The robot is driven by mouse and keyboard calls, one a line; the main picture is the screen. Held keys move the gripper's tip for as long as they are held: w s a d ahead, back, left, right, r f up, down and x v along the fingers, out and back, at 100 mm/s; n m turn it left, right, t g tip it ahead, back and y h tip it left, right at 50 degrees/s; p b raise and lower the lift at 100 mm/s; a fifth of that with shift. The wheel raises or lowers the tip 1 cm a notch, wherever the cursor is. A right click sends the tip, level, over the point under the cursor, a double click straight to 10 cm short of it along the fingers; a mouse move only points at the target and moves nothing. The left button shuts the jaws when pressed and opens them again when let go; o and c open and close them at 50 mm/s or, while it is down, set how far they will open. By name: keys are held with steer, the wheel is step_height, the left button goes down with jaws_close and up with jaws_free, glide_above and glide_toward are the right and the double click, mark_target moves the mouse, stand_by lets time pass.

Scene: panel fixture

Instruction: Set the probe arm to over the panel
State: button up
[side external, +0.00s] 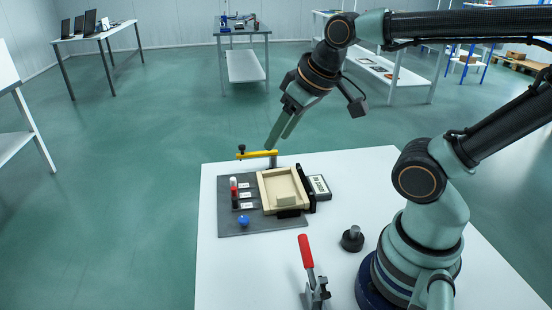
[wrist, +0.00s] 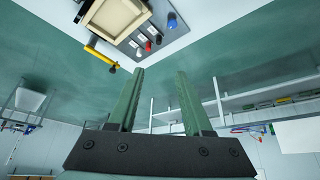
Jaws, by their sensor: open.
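The yellow probe arm (side external: 257,154) sits on a short grey post (side external: 273,161) at the far edge of the grey panel (side external: 226,205). It points left in the side view, along or beyond that edge, with a black knob (side external: 241,149) at its free end. It also shows at the upper left of the wrist view (wrist: 99,54). My gripper (side external: 278,142) is open and empty, pointing down, close to the post end of the probe arm. I cannot tell whether it touches. In the wrist view my gripper (wrist: 160,72) shows both fingers apart with nothing between them.
A labelled box (side external: 319,187) is to the right. A red-handled clamp (side external: 306,252) and a black knob (side external: 352,238) stand nearer on the white table (side external: 250,270).

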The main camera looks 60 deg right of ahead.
steer(key=shift+o, duration=0.6)
steer(key=shift+w+d+r, duration=0.1)
steer(key=shift+w+r, duration=0.15)
steer(key=shift+w, duration=0.1)
steer(key=w+d+r+g, duration=0.2)
steer(key=w+d+r, duration=0.15)
steer(key=w, duration=0.35)
steer(key=g, duration=0.4)
glide_above(242, 146)
step_height(242, 146, down, 10)
step_height(242, 146, down, 11)
steer(key=shift+f, duration=0.1)
